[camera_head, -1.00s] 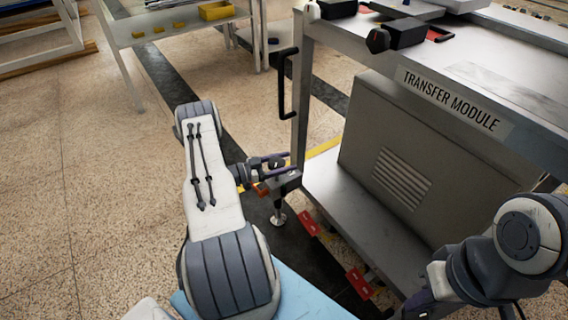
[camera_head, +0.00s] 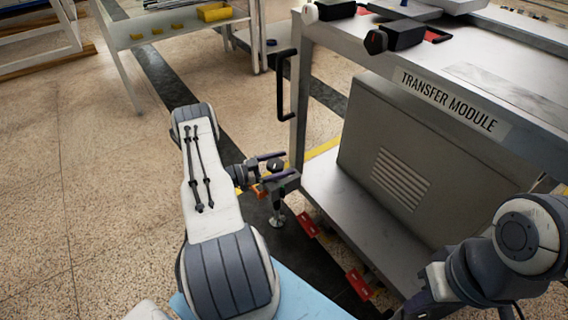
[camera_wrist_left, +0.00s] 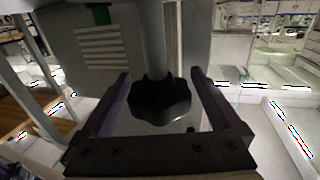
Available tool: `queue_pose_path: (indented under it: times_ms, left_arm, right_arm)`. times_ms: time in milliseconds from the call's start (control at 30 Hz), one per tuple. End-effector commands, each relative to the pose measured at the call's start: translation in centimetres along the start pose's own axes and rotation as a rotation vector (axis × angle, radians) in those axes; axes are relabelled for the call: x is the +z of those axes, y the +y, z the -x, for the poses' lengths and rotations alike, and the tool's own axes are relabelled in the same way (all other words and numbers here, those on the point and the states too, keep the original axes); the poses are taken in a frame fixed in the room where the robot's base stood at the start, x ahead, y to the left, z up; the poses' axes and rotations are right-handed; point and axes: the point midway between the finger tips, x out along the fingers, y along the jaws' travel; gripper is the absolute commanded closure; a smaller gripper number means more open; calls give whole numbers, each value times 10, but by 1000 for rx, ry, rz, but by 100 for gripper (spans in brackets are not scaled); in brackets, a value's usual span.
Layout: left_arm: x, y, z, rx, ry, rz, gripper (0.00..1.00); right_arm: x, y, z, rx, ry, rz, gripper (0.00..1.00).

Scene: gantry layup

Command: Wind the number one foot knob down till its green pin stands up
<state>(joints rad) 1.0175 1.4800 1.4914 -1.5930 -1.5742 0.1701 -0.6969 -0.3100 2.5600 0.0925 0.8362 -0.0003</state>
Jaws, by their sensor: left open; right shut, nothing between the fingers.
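The foot knob (camera_wrist_left: 160,98) is black and lobed, at the foot of a grey post in the left wrist view. In the head view the knob (camera_head: 275,165) sits above a foot with a round pad (camera_head: 277,220) at the module's near left corner. My left gripper (camera_head: 276,164) is open, its purple fingers on either side of the knob. Gaps show between knob and fingers in the left wrist view (camera_wrist_left: 160,90). I cannot make out a raised green pin. My right gripper (camera_head: 408,303) is shut and empty at the lower right, partly cut off.
The transfer module (camera_head: 445,100) stands at right, with a lower shelf (camera_head: 345,215) and a black handle (camera_head: 286,85). Red blocks (camera_head: 308,224) lie by its base. Open floor (camera_head: 90,190) lies to the left.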

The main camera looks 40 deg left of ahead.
Motion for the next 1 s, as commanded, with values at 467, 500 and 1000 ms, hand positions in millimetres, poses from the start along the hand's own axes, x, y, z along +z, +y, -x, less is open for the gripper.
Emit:
queue_pose_path:
  times_ms: [467, 500, 1000]
  left_arm:
    - [-1, 0, 84, -3, 0, 0, 3]
    - [-1, 0, 89, -2, -1, 0, 3]
    - [0, 1, 98, 1, 0, 1, 3]
  right_arm:
    - [-1, -2, 23, 0, 0, 0, 100]
    - [-1, -2, 23, 0, 0, 0, 100]
    - [-1, -2, 24, 0, 0, 0, 100]
